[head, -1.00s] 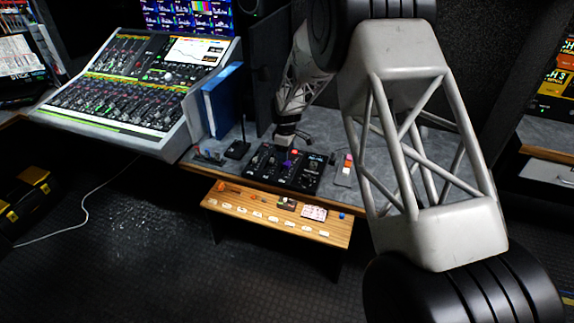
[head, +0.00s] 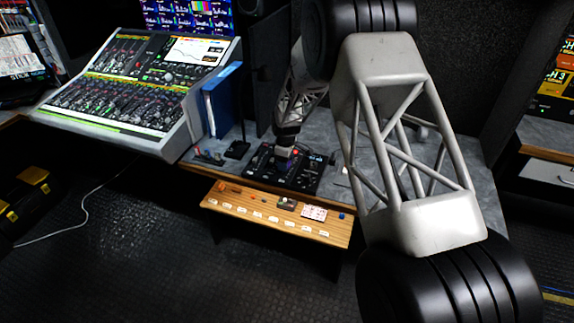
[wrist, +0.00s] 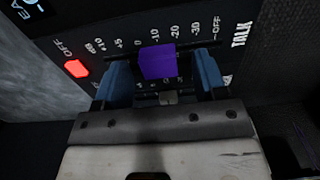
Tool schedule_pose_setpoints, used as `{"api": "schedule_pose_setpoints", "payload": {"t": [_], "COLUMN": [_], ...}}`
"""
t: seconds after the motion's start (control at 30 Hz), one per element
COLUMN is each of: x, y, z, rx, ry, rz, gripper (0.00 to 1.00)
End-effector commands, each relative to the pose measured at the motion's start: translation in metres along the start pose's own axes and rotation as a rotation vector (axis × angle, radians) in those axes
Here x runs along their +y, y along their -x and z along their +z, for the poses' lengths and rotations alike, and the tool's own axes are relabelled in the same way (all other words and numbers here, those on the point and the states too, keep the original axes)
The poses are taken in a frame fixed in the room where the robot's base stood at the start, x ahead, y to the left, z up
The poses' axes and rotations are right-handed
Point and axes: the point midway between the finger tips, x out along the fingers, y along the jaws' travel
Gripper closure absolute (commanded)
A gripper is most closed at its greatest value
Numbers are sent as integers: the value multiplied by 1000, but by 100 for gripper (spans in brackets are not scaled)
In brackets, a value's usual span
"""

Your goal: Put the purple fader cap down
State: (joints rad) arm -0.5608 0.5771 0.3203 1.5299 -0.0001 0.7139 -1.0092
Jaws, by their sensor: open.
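The purple fader cap (wrist: 158,62) sits on the black fader panel (wrist: 268,42), on a slot line beside a printed scale, in the wrist view. My gripper (wrist: 161,78) is open, with one blue finger on each side of the cap. A gap shows between the cap and each finger. In the head view my gripper (head: 285,153) is down at the black panel (head: 307,183) on the grey desk and mostly hides the cap.
A red block (wrist: 75,68) is on the panel left of the gripper. A wooden shelf (head: 268,229) with small parts and white labels stands in front of the desk. A mixing console (head: 125,90) and a blue binder (head: 222,100) are at left.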

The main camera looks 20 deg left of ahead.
Motion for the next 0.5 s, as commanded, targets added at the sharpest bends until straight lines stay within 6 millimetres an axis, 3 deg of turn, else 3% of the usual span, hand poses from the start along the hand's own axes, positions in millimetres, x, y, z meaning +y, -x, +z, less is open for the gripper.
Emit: {"api": "schedule_pose_setpoints", "payload": {"t": [0.33,0.5], "x": [0,0], "y": [0,0], "z": [0,0], "rx": [0,0], "ry": [0,0], "rz": [0,0], "gripper": [37,63]}}
